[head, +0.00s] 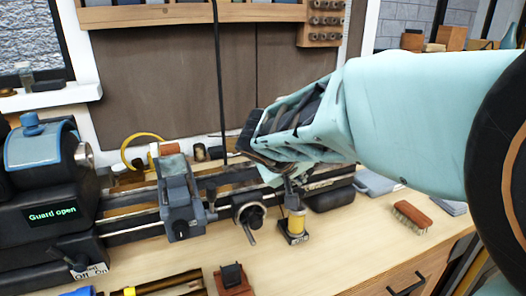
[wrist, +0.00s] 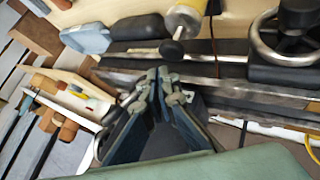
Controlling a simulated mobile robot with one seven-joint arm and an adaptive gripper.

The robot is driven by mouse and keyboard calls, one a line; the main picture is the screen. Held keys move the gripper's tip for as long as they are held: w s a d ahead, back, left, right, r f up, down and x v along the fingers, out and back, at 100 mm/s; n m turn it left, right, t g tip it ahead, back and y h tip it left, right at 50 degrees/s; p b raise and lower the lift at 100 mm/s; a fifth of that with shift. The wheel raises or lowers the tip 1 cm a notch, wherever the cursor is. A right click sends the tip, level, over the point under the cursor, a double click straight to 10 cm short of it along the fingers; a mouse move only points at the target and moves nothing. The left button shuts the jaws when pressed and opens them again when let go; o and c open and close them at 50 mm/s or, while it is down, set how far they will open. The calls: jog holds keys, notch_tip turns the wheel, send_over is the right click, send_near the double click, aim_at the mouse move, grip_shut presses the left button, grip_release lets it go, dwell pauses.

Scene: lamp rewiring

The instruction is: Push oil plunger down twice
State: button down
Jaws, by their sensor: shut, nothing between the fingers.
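The oil pump is a small yellow cylinder (head: 296,222) on a dark base with a label, standing on the bench in front of the lathe bed. Its grey plunger top lies just below my gripper in the head view, partly covered by it. In the wrist view the yellow body (wrist: 184,20) is at the top, and the plunger (wrist: 172,47) points toward my fingers with a round dark cap. My gripper (head: 270,172) is shut and empty. Its fingertips (wrist: 160,84) in the wrist view appear apart from the plunger cap.
The lathe has a headstock (head: 45,160) whose screen reads "Guard open", and a handwheel (head: 250,214) left of the pump. A brush (head: 412,217) lies to the right. A small dark-topped block (head: 232,280) sits at the front. The bench front right of the pump is mostly clear.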

jog(key=shift+r+p, duration=1.4)
jog(key=shift+r, duration=1.1)
notch_tip(320, 180, down, 2)
jog(key=shift+f+b, duration=0.25)
jog(key=shift+b, duration=0.65)
jog(key=shift+r+p, duration=0.4)
jog(key=shift+p, duration=1.3)
jog(key=shift+p, duration=1.25)
